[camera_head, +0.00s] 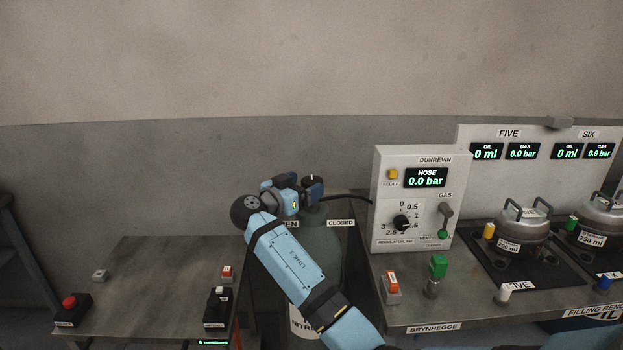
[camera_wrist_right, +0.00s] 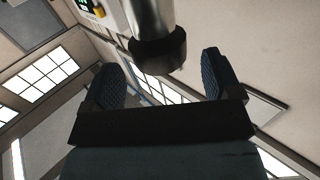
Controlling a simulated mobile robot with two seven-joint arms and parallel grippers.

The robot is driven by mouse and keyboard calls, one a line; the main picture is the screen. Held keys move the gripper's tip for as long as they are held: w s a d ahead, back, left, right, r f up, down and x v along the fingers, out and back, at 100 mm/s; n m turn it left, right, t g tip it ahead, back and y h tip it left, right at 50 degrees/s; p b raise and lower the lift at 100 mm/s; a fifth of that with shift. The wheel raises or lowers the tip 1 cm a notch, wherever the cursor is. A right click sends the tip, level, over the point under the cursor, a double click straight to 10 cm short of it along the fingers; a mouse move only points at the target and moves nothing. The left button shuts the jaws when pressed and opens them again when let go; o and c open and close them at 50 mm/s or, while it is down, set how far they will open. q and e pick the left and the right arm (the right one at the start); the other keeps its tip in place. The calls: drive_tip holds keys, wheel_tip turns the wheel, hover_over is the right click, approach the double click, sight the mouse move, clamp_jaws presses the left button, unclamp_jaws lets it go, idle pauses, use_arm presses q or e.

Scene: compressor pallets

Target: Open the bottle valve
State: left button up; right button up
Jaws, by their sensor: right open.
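The grey-green gas bottle (camera_head: 322,240) stands between the two benches, partly hidden behind my right arm. Its label shows only in part. A "CLOSED" sign (camera_head: 341,223) is at its right and a partly covered sign ending in "EN" at its left. My right gripper (camera_head: 312,187) is at the bottle's top, covering most of the valve there. In the right wrist view, the gripper's two dark fingers (camera_wrist_right: 160,78) are apart. A metal cylinder with a dark collar (camera_wrist_right: 158,50) shows between and beyond the fingertips, with gaps at both sides. My left gripper is out of view.
Right of the bottle stands the regulator panel (camera_head: 416,163), its hose display at 0.0 bar, with a black knob (camera_head: 402,222) and gas lever (camera_head: 445,217). A black hose (camera_head: 350,196) runs towards it. The left bench (camera_head: 150,270) holds a red button (camera_head: 70,302) and small switches.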

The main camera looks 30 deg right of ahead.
sight(305, 185)
drive_tip(key=shift+x, duration=1.75)
drive_tip(key=c, duration=0.9)
